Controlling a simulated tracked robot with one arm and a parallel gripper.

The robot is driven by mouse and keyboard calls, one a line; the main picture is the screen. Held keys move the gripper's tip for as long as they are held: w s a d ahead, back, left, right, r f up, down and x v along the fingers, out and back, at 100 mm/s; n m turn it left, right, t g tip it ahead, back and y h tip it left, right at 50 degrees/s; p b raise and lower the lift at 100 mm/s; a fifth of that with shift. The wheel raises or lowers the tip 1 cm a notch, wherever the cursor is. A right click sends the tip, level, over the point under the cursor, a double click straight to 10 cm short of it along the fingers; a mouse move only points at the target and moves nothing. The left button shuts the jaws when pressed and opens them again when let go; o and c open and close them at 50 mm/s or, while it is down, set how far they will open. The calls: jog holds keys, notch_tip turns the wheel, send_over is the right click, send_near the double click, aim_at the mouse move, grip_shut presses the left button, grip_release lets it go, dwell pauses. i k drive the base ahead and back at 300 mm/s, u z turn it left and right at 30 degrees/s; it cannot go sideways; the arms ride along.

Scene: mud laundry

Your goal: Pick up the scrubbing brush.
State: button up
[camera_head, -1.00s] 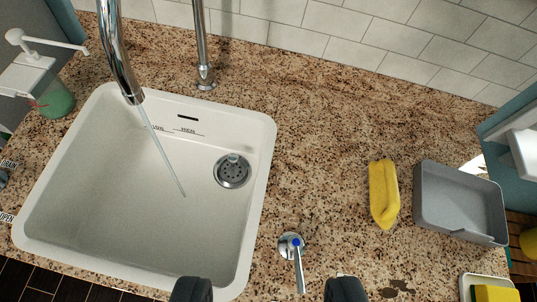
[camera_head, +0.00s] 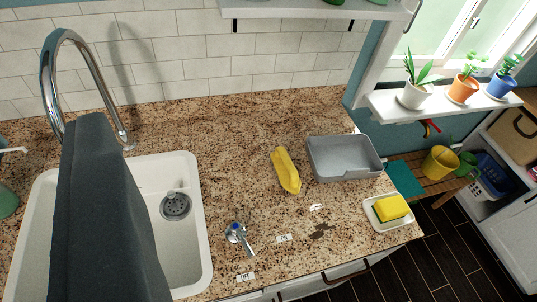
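I do not make out a thing that is clearly a scrubbing brush. A long yellow object (camera_head: 286,170) lies on the granite counter, just left of the grey tray; I cannot tell whether it is a brush, a cloth or something else. A large dark grey part of mine stands upright at the left and hides much of the sink. I cannot make out two fingertips on it, nor whether my gripper is open or holds anything.
The white sink (camera_head: 192,250) and its chrome faucet (camera_head: 48,75) are at left. A yellow sponge (camera_head: 391,207) sits in a white dish (camera_head: 375,222) near the counter's right corner. Plants line the windowsill.

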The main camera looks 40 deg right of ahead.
aim_at(287, 173)
jog(key=k, duration=0.6)
jog(key=z, duration=0.6)
jog(key=i, duration=1.3)
jog(key=u, duration=0.15)
